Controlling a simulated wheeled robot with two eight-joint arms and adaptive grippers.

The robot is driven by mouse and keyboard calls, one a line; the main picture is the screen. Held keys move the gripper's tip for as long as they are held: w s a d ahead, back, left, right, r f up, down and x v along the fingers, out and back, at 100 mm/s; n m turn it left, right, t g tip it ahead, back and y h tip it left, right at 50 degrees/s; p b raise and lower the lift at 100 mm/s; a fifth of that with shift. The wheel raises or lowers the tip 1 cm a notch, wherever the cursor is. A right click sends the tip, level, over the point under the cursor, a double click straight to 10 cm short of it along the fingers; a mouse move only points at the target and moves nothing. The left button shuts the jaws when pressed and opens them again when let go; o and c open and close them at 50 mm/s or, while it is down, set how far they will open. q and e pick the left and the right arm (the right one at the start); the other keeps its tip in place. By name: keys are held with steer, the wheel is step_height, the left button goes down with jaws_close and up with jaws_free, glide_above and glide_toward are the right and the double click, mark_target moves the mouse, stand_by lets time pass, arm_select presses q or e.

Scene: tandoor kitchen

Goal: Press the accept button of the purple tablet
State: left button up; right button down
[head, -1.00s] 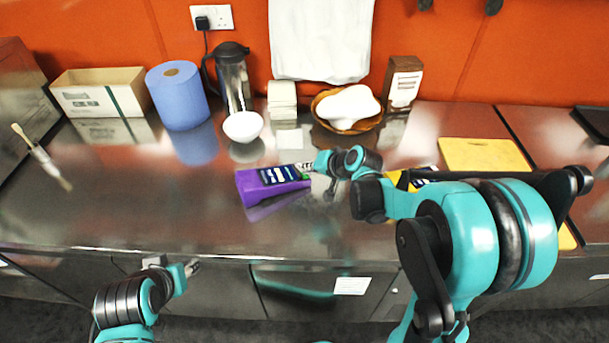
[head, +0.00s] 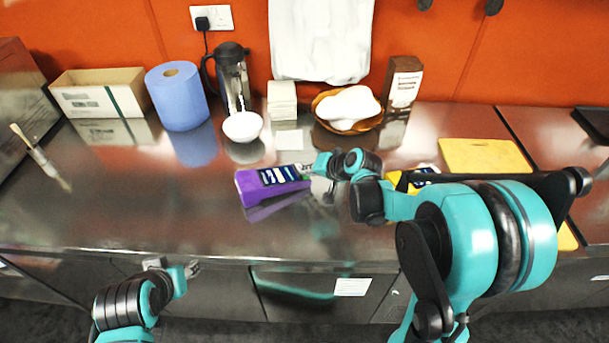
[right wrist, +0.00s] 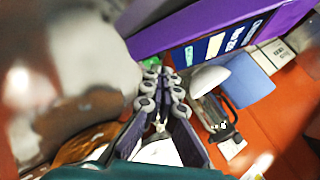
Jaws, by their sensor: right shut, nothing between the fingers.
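The purple tablet (head: 272,183) is propped on the steel counter in the head view, its dark screen facing up. In the right wrist view the tablet (right wrist: 180,32) crosses the top, with a small green button (right wrist: 151,62) at its screen's end. My right gripper (head: 307,169) is shut and empty, its fingertips at the tablet's right end. In the right wrist view the gripper's tips (right wrist: 163,66) are beside the green button; I cannot tell whether they touch it. My left gripper (head: 191,268) is low at the counter's front edge, away from the tablet; its jaws are too small to read.
A white bowl (head: 243,127), flask (head: 233,80), blue roll (head: 178,97) and wooden bowl (head: 347,126) stand behind the tablet. A yellow device (head: 400,180) lies partly hidden behind my right arm. The counter left of the tablet is mostly clear.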

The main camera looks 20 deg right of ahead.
steer(key=shift+d+r+p, duration=0.1)
steer(key=shift+r+p, duration=0.55)
steer(key=shift+r, duration=0.25)
steer(key=r+p, duration=0.2)
steer(key=r, duration=0.1)
steer(key=r+p, duration=0.2)
steer(key=shift+d, duration=0.35)
steer(key=shift+f, duration=0.1)
stand_by(0.4)
steer(key=s+r+n+h, duration=0.1)
steer(key=s+n+h, duration=0.1)
steer(key=s, duration=1)
steer(key=s+r+n+g+h, duration=0.1)
steer(key=s+r+n+h, duration=0.1)
steer(key=s, duration=1.1)
steer(key=shift+a+n, duration=0.2)
steer(key=shift+n, duration=0.7)
